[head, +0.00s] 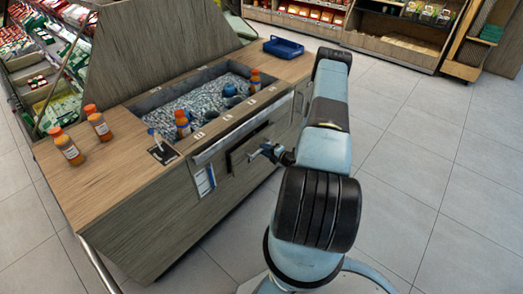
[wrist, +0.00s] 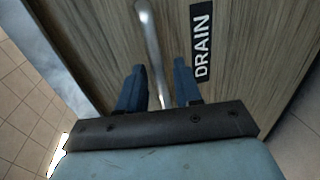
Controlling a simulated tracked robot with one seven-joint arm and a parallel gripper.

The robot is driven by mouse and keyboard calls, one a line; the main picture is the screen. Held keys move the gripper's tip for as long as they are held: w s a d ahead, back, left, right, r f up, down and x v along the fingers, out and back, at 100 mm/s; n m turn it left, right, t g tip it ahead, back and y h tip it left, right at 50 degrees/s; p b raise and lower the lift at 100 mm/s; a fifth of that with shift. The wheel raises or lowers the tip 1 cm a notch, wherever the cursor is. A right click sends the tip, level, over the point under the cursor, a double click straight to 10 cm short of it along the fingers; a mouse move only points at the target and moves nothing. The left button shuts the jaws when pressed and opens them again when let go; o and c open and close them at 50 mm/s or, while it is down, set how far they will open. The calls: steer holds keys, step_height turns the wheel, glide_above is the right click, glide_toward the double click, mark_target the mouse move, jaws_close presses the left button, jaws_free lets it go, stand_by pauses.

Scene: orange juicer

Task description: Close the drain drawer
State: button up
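The drain drawer's wood-grain front (wrist: 235,70) fills most of the wrist view, with a black label reading DRAIN (wrist: 202,42). A silver bar handle (wrist: 149,32) runs along this front. My gripper (wrist: 159,68) has its two blue fingers apart, one on each side of the handle's line. Gaps show between the bar and both fingers; I cannot tell how deep the bar sits between them. In the head view my gripper (head: 266,150) is at the counter's front, beside a dark rectangular panel (head: 247,146). How far the drawer stands out is unclear.
The wooden counter (head: 105,165) holds an ice bin (head: 200,95), several orange juice bottles (head: 68,147) and a blue tray (head: 283,47). A metal rail (head: 98,262) runs at the lower left. The tiled floor (head: 420,160) to the right is clear.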

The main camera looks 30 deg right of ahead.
steer(key=shift+x, duration=1.05)
steer(key=shift+c, duration=0.4)
jaws_close()
steer(key=shift+s, duration=0.1)
